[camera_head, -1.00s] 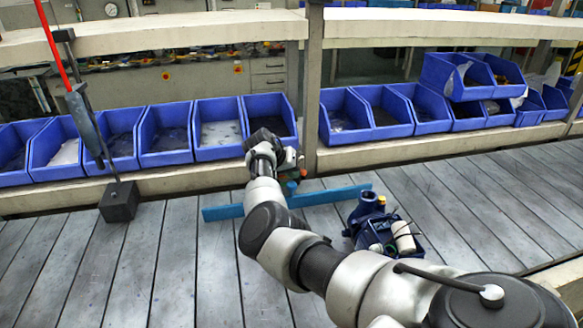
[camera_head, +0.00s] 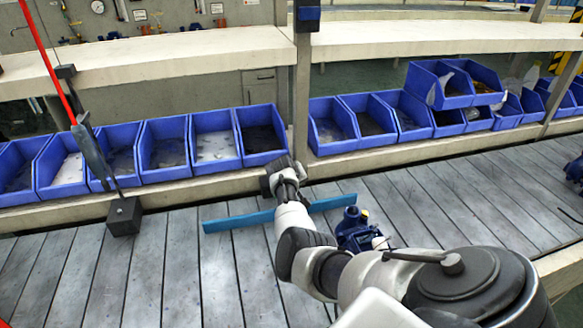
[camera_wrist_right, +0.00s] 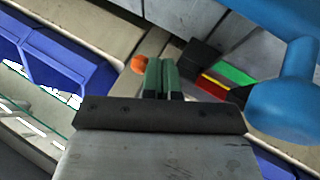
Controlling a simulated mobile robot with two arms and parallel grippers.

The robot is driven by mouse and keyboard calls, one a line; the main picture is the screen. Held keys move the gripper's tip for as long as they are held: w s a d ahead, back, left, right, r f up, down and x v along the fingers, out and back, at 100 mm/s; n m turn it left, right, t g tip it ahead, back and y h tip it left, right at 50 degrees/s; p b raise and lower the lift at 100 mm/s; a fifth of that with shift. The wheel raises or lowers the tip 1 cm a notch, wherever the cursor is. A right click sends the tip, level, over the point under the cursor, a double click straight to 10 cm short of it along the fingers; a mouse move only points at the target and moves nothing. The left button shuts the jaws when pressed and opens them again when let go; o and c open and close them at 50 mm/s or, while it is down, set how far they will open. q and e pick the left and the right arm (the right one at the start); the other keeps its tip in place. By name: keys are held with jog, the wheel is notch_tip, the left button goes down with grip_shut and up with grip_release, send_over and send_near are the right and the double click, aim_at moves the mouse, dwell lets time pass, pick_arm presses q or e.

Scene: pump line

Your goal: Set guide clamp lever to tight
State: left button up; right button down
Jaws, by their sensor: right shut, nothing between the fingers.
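My right gripper (camera_wrist_right: 162,79) is shut and empty in the right wrist view, its two greenish fingers together. Just left of the fingertips is an orange ball knob (camera_wrist_right: 138,63), perhaps the lever's end; I cannot tell whether they touch. Right of the fingers is a dark block with red, yellow and green marks (camera_wrist_right: 213,82). A large blue rounded part (camera_wrist_right: 288,108) is close at the right. In the head view my right gripper (camera_head: 272,183) is at the back of the bench, behind the blue guide bar (camera_head: 237,221). The arm hides the clamp and lever there. My left gripper is not in view.
A blue pump part (camera_head: 353,228) stands right of my arm, partly hidden by it. Several blue bins (camera_head: 215,138) line the ledge behind. A dark block (camera_head: 124,215) with a post and red rod stands at left. Bare grey slats (camera_head: 160,265) lie in front of the bar.

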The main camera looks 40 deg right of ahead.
jog(key=n, duration=0.1)
jog(key=n+t+p, duration=0.1)
jog(key=d, duration=0.1)
jog(key=shift+s+r+n+t+y+p, duration=0.2)
jog(key=shift+s+n+t+y+p, duration=0.1)
jog(key=shift+n+y, duration=0.1)
jog(key=shift+w+d+n+t+y+p, duration=0.1)
jog(key=shift+d+n+t+y+p, duration=0.25)
jog(key=shift+n+p, duration=0.3)
jog(key=shift+w+d+f+n+t+y, duration=0.15)
jog(key=shift+d+n+t+y, duration=0.25)
jog(key=shift+n, duration=0.45)
jog(key=shift+f+y, duration=0.1)
jog(key=shift+y, duration=0.15)
jog(key=shift+w+a, duration=0.55)
jog(key=shift+w, duration=0.1)
